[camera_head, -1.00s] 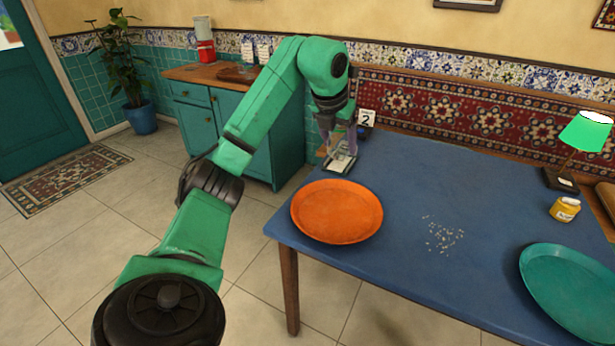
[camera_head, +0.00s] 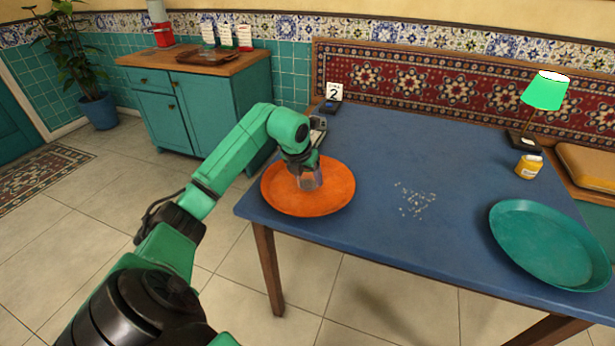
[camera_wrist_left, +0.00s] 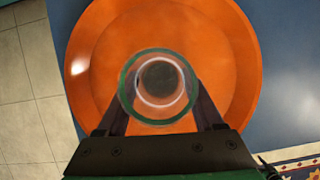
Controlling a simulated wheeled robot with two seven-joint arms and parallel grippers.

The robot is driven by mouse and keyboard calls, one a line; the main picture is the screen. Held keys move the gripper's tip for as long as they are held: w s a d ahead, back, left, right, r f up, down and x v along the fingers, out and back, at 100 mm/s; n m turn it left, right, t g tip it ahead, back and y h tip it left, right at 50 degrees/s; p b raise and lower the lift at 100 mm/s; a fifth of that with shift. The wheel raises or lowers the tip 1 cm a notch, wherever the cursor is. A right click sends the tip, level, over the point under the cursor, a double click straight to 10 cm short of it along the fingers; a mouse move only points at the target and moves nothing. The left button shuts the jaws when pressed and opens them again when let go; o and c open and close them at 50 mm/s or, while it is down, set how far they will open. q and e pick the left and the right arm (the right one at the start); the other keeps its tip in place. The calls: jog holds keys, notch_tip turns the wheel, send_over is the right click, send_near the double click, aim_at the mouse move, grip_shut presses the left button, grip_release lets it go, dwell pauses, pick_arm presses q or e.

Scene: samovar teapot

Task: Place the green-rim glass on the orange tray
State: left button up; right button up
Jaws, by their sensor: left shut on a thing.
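The clear glass (camera_head: 311,182) is held upright by my left gripper (camera_head: 306,174) over the orange tray (camera_head: 283,203). In the left wrist view the green rim of the glass (camera_wrist_left: 124,88) faces the camera. The fingers of my left gripper (camera_wrist_left: 160,98) are on either side of the glass, shut on it. The orange tray (camera_wrist_left: 85,52) is round and lies below the glass in both views. I cannot tell whether the base of the glass touches the tray. My right gripper is not in view.
A grey device (camera_head: 318,130) and a number 2 sign (camera_head: 334,92) stand behind the tray on the blue table (camera_head: 400,140). Scattered grains (camera_head: 415,199), a teal tray (camera_head: 552,245), a yellow jar (camera_head: 529,166) and a green lamp (camera_head: 546,90) are to the right.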

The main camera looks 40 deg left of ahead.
pick_arm(q)
jog(key=shift+f, duration=0.15)
jog(key=o, duration=1.3)
jog(key=shift+c, duration=0.2)
jog(key=shift+o, duration=0.9)
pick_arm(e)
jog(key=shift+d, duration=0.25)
pick_arm(q)
jog(key=shift+r, duration=0.4)
jog(key=v, duration=1.1)
jog(key=shift+s+r, duration=0.2)
jog(key=shift+r, duration=0.05)
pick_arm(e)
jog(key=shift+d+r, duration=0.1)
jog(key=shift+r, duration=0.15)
pick_arm(q)
jog(key=shift+d, duration=0.1)
